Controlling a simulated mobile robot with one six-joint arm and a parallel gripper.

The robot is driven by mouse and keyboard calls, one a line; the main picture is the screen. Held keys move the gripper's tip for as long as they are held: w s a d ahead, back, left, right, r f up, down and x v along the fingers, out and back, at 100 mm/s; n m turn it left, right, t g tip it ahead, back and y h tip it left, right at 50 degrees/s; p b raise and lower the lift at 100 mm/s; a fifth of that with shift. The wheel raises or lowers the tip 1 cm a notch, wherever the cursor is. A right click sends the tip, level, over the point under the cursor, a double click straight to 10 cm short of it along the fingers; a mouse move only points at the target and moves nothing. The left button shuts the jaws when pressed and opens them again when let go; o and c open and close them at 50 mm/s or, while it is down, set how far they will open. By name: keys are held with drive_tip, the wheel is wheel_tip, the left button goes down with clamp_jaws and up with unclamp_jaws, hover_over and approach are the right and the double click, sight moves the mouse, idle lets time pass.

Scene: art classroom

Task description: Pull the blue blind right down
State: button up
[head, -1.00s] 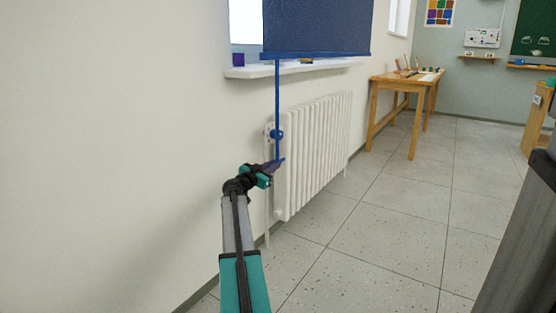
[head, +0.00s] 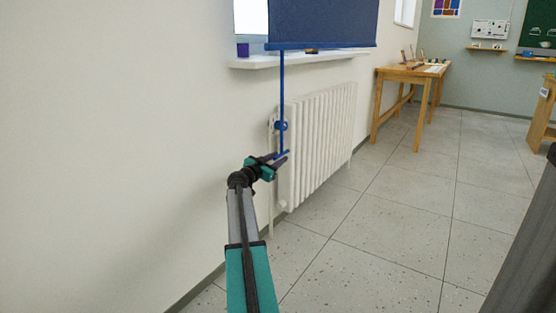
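The blue blind (head: 325,22) hangs partly down over the window, its bottom bar (head: 330,45) just above the sill. A blue pull rod (head: 282,95) hangs from the bar's left part in front of the radiator and ends in a short blue crosspiece (head: 284,153). My gripper (head: 277,159) is at that lower end, left of the radiator. Its two dark fingers show apart, so it looks open. The crosspiece lies at or between the fingertips; I cannot tell whether they touch it.
A purple cup (head: 243,50) stands on the sill (head: 255,62). A wooden table (head: 410,74) stands further back. The tiled floor (head: 400,220) is clear.

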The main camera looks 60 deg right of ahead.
drive_tip(key=w+a+p, duration=0.1)
drive_tip(key=a+p, duration=0.3)
drive_tip(key=a, duration=0.9)
drive_tip(key=shift+w+a+p, duration=0.2)
drive_tip(key=shift+a+p, duration=0.1)
idle(0.3)
